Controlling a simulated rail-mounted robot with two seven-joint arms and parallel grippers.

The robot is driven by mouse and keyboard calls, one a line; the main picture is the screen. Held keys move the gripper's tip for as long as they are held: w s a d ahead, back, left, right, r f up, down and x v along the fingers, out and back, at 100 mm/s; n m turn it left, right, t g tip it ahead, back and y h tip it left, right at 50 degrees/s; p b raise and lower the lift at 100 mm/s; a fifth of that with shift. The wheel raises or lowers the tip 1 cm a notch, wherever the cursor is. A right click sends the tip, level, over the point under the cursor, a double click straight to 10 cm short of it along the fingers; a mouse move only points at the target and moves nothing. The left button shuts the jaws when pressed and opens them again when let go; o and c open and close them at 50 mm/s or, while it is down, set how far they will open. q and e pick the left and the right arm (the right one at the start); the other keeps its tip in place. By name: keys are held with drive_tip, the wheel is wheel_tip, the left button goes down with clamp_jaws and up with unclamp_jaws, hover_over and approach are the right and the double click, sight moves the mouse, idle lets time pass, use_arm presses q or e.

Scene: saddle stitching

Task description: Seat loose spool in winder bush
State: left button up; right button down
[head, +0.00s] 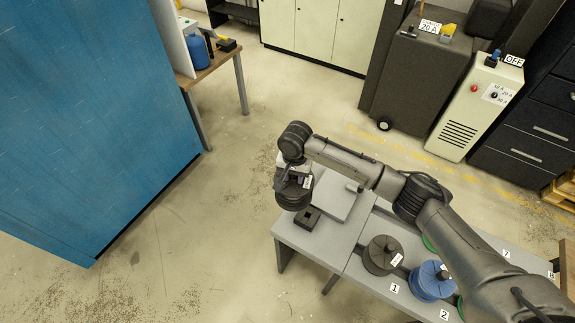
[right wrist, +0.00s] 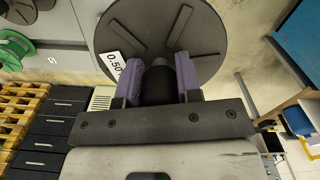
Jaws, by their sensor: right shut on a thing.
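My right gripper (head: 293,168) is shut on a dark grey spool (head: 292,194), which hangs above the left end of the grey bench. In the right wrist view the two purple fingers (right wrist: 158,82) grip the black hub of the spool (right wrist: 205,28), whose flange carries a "0.50" label. A small black square block with a dark hole, which looks like the winder bush (head: 307,218), sits on the bench just below and slightly right of the spool in the head view. The spool appears apart from it. My left gripper is not in view.
The grey bench (head: 318,241) also bears a raised grey plate (head: 334,194) beside the block. A dark spool (head: 381,255) stands at label 1 and a blue spool (head: 431,281) at label 2, with green ones partly hidden by my arm. A blue cabinet (head: 85,120) stands left.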

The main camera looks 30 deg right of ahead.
sight(312, 186)
use_arm(q)
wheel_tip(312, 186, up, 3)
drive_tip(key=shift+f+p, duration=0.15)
drive_tip(key=shift+p, duration=0.85)
use_arm(e)
drive_tip(key=d+f+m, duration=0.1)
drive_tip(key=d+f, duration=0.1)
drive_tip(key=s+d+f+m, duration=0.1)
drive_tip(key=f, duration=0.2)
drive_tip(key=s+d+f+m, duration=0.1)
drive_tip(key=d+f, duration=0.1)
drive_tip(key=f, duration=0.1)
drive_tip(key=shift+s+d, duration=0.1)
drive_tip(key=shift+d, duration=0.25)
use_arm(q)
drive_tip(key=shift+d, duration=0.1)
use_arm(e)
drive_tip(key=shift+r, duration=0.1)
drive_tip(key=shift+r+p, duration=0.1)
drive_tip(key=shift+p, duration=0.55)
drive_tip(key=shift+f+b, duration=1.55)
drive_tip(key=shift+f, duration=1.3)
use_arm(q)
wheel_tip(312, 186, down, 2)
use_arm(e)
drive_tip(key=shift+f, duration=0.15)
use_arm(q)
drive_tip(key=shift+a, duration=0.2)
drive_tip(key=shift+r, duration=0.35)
